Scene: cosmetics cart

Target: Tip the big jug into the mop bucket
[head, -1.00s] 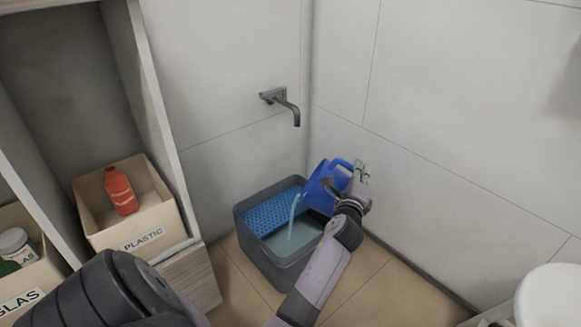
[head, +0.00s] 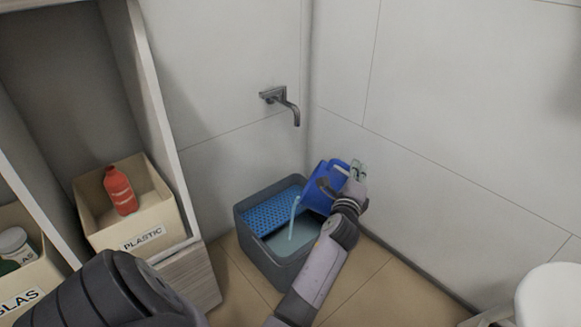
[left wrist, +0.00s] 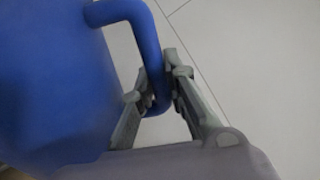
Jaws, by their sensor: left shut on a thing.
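The big blue jug (head: 317,192) is tipped to the left over the mop bucket (head: 268,263). A pale blue stream of water (head: 294,218) falls from its mouth into the grey bucket. Water (head: 290,240) stands in the bucket's open part, next to a blue perforated grate (head: 268,213). My left gripper (head: 354,172) is at the jug's right side, shut on its handle. The left wrist view shows my gripper's two fingers (left wrist: 158,82) on either side of the blue handle (left wrist: 147,35), with the jug's body (left wrist: 50,90) at left. My right gripper is not in view.
The bucket stands on the tiled floor in the wall corner, below a dark wall tap (head: 284,101). A shelf unit at left holds a bin labelled PLASTIC (head: 140,226) with a red bottle (head: 120,190). A white round object (head: 550,295) is at lower right.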

